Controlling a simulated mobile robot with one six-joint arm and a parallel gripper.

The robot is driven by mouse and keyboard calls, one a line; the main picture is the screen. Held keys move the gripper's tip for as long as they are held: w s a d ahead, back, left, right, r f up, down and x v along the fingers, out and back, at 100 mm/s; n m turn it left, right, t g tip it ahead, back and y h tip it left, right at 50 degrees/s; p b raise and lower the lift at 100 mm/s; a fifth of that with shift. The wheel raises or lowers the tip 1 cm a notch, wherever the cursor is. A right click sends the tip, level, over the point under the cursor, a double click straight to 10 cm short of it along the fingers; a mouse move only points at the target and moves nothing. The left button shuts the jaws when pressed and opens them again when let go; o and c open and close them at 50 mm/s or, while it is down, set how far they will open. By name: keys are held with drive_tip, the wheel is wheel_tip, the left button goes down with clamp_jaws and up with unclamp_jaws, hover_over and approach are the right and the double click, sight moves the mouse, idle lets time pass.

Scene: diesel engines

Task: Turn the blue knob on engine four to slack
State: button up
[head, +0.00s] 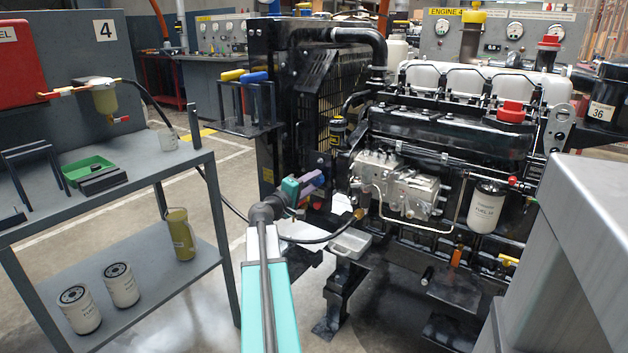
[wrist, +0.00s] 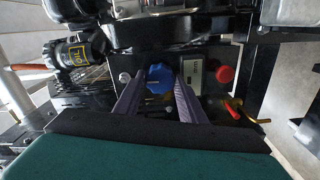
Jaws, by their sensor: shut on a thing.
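The blue knob (wrist: 158,79) sits on a dark panel of the engine in the wrist view, between the two purple-grey fingers of my gripper (wrist: 158,86). The fingers are closed in on its left and right sides. A small pale plate (wrist: 192,72) is just right of the knob; its writing is too small to read.
A red button (wrist: 223,74) and red and yellow levers (wrist: 240,112) are right of the knob. A black canister (wrist: 75,50) is upper left.

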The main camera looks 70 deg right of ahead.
drive_tip(key=shift+s+n, duration=0.15)
drive_tip(key=shift+n, duration=0.15)
drive_tip(key=o, duration=1)
drive_tip(key=shift+o, duration=0.2)
drive_tip(key=shift+a, duration=0.1)
drive_tip(key=p+v, duration=0.2)
drive_tip(key=v, duration=1.1)
drive_tip(key=shift+a, duration=0.35)
